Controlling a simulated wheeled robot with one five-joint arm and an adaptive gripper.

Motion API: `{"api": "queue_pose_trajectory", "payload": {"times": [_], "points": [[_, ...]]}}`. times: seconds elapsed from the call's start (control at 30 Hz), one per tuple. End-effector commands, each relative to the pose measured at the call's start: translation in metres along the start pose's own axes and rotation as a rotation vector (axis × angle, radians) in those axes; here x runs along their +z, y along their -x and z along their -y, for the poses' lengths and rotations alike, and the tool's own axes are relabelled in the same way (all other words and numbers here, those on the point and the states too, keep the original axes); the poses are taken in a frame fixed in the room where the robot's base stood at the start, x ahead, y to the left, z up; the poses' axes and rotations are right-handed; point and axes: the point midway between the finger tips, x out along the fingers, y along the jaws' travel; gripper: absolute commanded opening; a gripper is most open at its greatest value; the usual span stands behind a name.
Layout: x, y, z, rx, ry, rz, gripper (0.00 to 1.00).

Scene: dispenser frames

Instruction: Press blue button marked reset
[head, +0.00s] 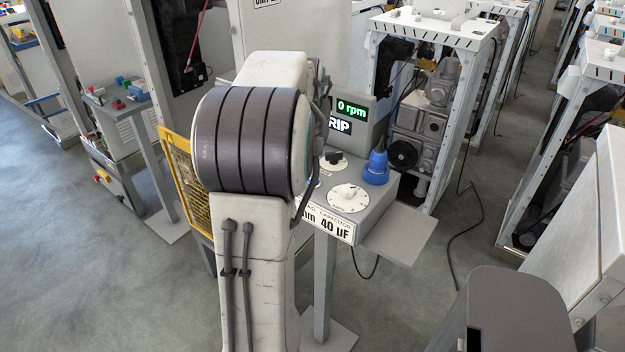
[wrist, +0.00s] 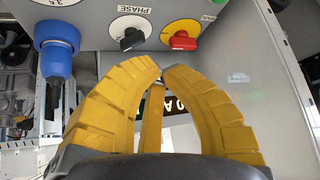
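I cannot make out a blue button marked reset in either view. In the head view, the grey control box (head: 378,201) stands on a post, partly hidden by my arm. A blue plug-like piece (head: 376,166) rises from its top; a similar blue piece (wrist: 57,36) shows at the upper left of the wrist view. My gripper (wrist: 161,68) has yellow fingers with the tips together and nothing seen between them. It is in front of a grey panel (wrist: 240,60), below a black knob and a red knob. In the head view my gripper is hidden behind my arm.
The box has a white dial (head: 348,197) and a black knob (head: 333,159). Its display (head: 351,108) reads 0 rpm. The wrist view shows the black PHASE knob (wrist: 131,38) and red knob (wrist: 181,41). A flat grey shelf (head: 400,235) sticks out at right.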

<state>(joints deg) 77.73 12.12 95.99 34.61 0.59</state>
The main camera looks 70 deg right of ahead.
Motion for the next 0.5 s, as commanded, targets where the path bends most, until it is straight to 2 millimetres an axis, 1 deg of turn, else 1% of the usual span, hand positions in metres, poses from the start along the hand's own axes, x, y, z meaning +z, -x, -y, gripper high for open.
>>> {"api": "queue_pose_trajectory", "payload": {"times": [0.27, 0.5], "points": [[0.004, -0.005, 0.0, 0.0, 0.0, 0.001, 0.0], [0.015, -0.019, 0.0, 0.0, 0.0, 0.002, 0.0]]}}
